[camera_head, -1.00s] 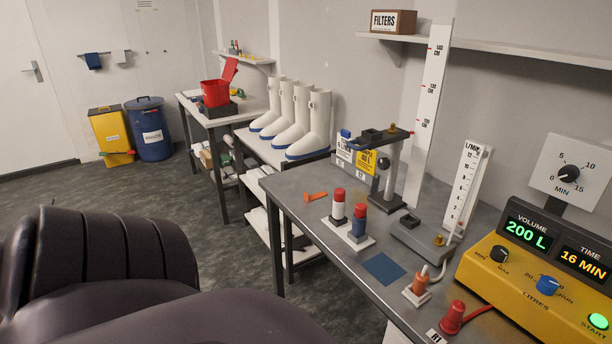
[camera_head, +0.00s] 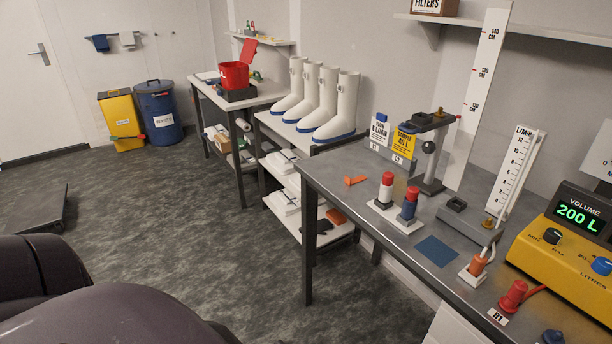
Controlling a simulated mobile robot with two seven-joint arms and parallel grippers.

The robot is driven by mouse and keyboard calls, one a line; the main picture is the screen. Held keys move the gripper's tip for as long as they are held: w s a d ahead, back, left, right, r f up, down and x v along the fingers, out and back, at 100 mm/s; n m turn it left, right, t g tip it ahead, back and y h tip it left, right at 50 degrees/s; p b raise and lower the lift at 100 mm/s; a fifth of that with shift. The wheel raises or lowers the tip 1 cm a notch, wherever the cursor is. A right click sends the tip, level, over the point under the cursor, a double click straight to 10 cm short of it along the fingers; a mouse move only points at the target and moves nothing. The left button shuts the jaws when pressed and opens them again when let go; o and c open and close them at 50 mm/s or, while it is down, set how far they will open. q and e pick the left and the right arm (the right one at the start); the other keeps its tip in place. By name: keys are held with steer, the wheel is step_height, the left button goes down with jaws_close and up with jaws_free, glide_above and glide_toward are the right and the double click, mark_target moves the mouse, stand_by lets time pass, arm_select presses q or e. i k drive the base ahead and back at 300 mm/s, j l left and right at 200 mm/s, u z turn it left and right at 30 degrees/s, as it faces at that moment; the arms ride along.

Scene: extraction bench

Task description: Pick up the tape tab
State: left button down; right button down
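A small flat orange piece (camera_head: 355,181), which looks like the tape tab, lies on the grey bench (camera_head: 335,190) near its left end. It is left of the white holder with two red-topped vials, one white (camera_head: 387,188) and one blue (camera_head: 409,205). It lies apart from the holder, and nothing covers it. Neither of my grippers is in view; only dark rounded parts, likely my own arm, show at the lower left.
A blue square (camera_head: 437,250), an orange plug (camera_head: 477,265), a red plug (camera_head: 514,295) and a yellow meter box (camera_head: 565,250) are on the bench. White boots (camera_head: 338,110) stand on a rack behind its left end. Open floor lies left of the bench.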

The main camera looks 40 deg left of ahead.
mark_target(347, 181)
steer(key=u, duration=1.1)
steer(key=z, duration=2.3)
steer(key=u, duration=2.3)
steer(key=i+j+z, duration=0.2)
steer(key=i+j, duration=0.15)
steer(key=j, duration=0.15)
